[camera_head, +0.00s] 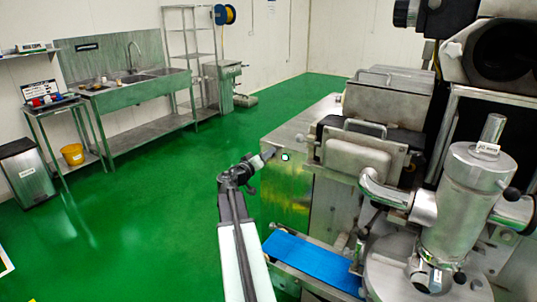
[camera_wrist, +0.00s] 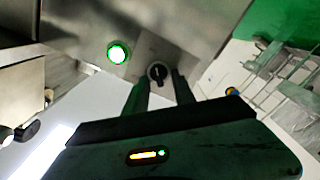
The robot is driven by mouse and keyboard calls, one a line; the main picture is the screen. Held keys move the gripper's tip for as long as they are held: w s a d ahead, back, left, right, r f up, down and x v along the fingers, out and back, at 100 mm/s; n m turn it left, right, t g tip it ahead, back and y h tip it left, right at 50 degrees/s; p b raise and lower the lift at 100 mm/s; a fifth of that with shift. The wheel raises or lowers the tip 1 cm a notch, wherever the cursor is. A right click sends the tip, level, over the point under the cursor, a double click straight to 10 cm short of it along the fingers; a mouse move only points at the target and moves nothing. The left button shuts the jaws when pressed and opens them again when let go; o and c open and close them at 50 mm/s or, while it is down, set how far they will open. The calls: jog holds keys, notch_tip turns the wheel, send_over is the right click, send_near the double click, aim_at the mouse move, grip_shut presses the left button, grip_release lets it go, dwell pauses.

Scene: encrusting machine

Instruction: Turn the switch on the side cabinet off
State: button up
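The switch (camera_wrist: 157,72) is a black rotary knob on a square grey plate, seen in the wrist view on the side cabinet's metal face. Its handle looks tilted in the picture. My gripper (camera_wrist: 161,80) is open, with its two dark fingers apart and their tips close to either side of the knob. I cannot tell whether they touch it. In the head view my gripper (camera_head: 270,153) is at the upper part of the side cabinet (camera_head: 285,190), and the switch is hidden there.
A lit green button (camera_wrist: 118,52) sits beside the switch plate; it also shows in the head view (camera_head: 285,157). The encrusting machine (camera_head: 465,200) stands at right, with a blue belt (camera_head: 315,262) below. Green floor (camera_head: 170,220) is clear at left, before a sink bench (camera_head: 140,92).

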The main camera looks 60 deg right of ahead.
grip_shut()
jog(key=n, duration=0.6)
jog(key=f+n, duration=0.1)
jog(key=n, duration=0.4)
jog(key=n+b, duration=0.1)
jog(key=n, duration=0.5)
jog(key=shift+f+n, duration=0.15)
jog(key=shift+n, duration=0.15)
dwell(0.7)
grip_release()
